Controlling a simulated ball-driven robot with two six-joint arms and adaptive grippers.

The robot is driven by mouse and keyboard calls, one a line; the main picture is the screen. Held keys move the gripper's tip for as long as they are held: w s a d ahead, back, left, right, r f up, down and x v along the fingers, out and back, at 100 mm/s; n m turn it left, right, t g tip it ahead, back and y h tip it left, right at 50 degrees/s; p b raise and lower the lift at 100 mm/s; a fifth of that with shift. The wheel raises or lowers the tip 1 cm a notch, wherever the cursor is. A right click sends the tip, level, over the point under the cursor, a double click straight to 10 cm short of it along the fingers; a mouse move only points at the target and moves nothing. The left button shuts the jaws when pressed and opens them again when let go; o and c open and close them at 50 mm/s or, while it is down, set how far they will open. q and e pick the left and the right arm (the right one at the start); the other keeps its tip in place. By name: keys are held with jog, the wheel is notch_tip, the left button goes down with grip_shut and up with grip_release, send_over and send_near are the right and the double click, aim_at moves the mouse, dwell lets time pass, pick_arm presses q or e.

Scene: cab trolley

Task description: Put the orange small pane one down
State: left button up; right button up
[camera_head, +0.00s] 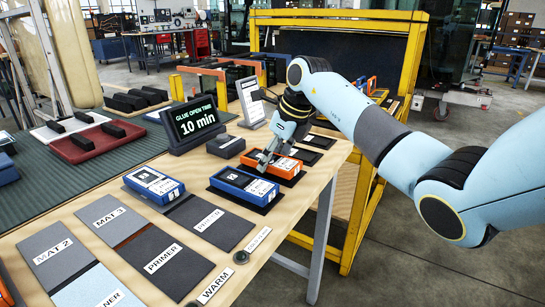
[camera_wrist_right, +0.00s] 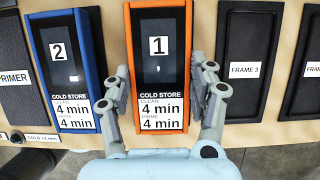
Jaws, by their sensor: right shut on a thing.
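The orange small pane (camera_head: 272,163) is a flat dark-faced case with an orange rim and a white label. In the right wrist view it is marked 1 (camera_wrist_right: 158,110) and lies flat-on to the camera. My right gripper (camera_head: 279,157) is shut on it, with one finger on each long side (camera_wrist_right: 165,78). The pane is at a dark pad in the row along the table's right edge. I cannot tell whether it touches the pad or hangs just above it. My left gripper is not in view.
A blue pane marked 2 (camera_wrist_right: 66,70) lies close left of the orange one. Empty pads marked FRAME 3 (camera_wrist_right: 247,45) and another (camera_wrist_right: 305,85) are to the right. Another blue pane (camera_head: 153,184) lies on the table. A black timer sign (camera_head: 194,122) stands behind.

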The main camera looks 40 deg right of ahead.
jog(key=shift+f, duration=0.15)
jog(key=o, duration=1.3)
jog(key=shift+d+r, duration=0.1)
jog(key=shift+r, duration=0.25)
jog(key=p+v, duration=0.1)
jog(key=v, duration=1)
jog(key=shift+s+r, duration=0.3)
